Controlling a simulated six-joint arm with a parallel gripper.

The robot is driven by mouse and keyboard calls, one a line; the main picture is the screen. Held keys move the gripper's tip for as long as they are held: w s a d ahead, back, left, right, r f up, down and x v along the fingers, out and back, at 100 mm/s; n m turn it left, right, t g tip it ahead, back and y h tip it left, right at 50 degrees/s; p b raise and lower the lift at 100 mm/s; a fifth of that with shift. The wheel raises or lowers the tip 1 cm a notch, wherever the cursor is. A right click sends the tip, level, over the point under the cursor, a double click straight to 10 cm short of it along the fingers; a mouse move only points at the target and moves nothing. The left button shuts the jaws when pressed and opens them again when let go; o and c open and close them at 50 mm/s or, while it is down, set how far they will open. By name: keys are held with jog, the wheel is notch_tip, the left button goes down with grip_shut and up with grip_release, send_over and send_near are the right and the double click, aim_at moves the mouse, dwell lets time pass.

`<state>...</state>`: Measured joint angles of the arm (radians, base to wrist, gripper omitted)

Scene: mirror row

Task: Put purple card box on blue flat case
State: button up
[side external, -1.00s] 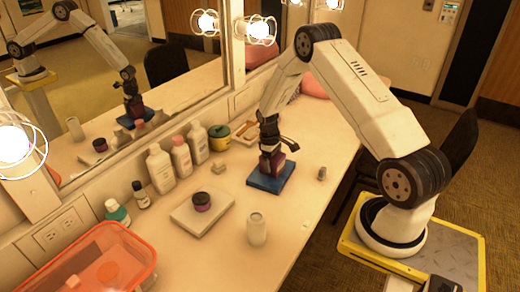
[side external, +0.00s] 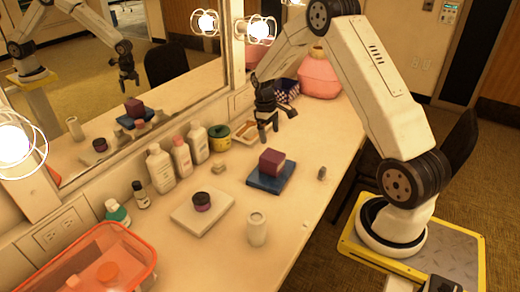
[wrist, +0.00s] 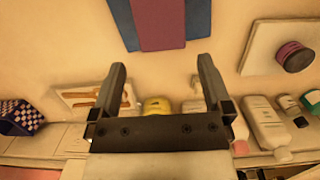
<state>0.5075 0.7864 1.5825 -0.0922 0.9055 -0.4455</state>
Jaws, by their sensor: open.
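The purple card box (side external: 272,161) rests on top of the blue flat case (side external: 262,184), which lies on the counter in the side view. In the wrist view the purple box (wrist: 160,22) shows at the top edge, with the blue case (wrist: 199,20) showing on both sides of it. My gripper (side external: 270,137) is open and empty, apart from the box, above the counter and behind it toward the mirror. Its two spread fingers also show in the wrist view (wrist: 162,85) with nothing between them.
A white flat case (side external: 190,222) carries a dark round jar (side external: 202,201). Several bottles (side external: 181,157) and a green-yellow tin (side external: 219,137) line the mirror. A white jar (side external: 257,229) and a small grey piece (side external: 322,173) stand nearer the front. An orange bin (side external: 90,262) is at lower left.

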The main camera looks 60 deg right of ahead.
jog(key=shift+a+r, duration=0.1)
jog(key=shift+r, duration=0.05)
dwell(0.5)
jog(key=shift+a+r, duration=0.15)
jog(key=shift+a, duration=0.15)
jog(key=s+a+r+t, duration=0.2)
jog(key=s+a, duration=0.4)
jog(key=a, duration=0.6)
jog(key=s+a+r+t, duration=0.2)
jog(key=s+a+r, duration=0.2)
jog(key=s+a, duration=0.3)
jog(key=a, duration=0.4)
jog(key=shift+s+a+r, duration=0.2)
jog(key=shift+a, duration=0.15)
